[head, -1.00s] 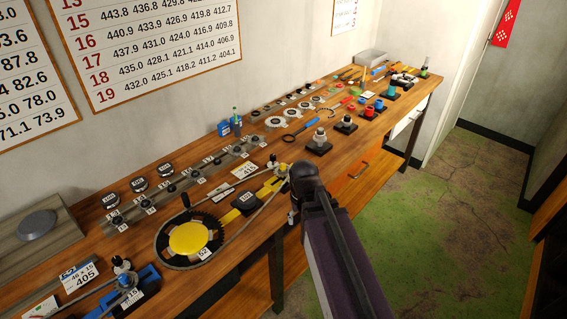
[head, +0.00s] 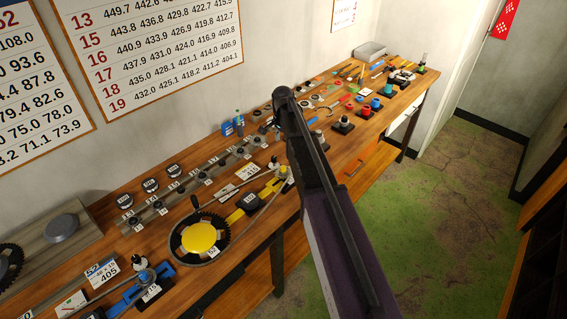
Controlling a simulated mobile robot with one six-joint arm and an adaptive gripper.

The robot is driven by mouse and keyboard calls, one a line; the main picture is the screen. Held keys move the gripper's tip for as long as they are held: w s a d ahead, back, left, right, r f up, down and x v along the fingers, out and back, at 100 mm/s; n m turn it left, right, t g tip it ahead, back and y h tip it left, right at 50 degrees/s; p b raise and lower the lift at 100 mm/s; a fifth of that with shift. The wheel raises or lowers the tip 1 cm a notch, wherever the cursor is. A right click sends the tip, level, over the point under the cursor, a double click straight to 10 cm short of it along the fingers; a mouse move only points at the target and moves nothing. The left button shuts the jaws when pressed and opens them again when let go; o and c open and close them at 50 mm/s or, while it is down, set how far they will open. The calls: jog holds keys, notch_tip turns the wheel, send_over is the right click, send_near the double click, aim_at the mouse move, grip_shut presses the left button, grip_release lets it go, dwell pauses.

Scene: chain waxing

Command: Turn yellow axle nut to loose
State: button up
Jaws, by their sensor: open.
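A yellow jig (head: 265,190) lies along the front of the bench, with a dark block (head: 248,202) on it. At its left end a yellow disc (head: 201,237) sits inside a dark toothed chainring with a chain looped around it. At the right end of the jig is a small upright fitting (head: 274,163) with pale and yellow parts beside it. I cannot pick out the yellow axle nut for certain at this size. My arm rises over the bench just right of this end. My gripper does not show; the arm links seem to hide it.
A blue jig (head: 140,290) stands at the front left of the bench (head: 122,185). Behind the yellow jig runs a grey rail (head: 190,180) with several numbered fittings. Small tools and parts crowd the far right. The green floor (head: 440,220) on the right is clear.

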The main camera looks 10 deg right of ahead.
aim_at(283, 167)
jog(key=shift+f, duration=0.15)
dwell(0.3)
notch_tip(283, 167, down, 14)
jog(key=b, duration=1.4)
jog(key=shift+r, duration=0.25)
grip_shut()
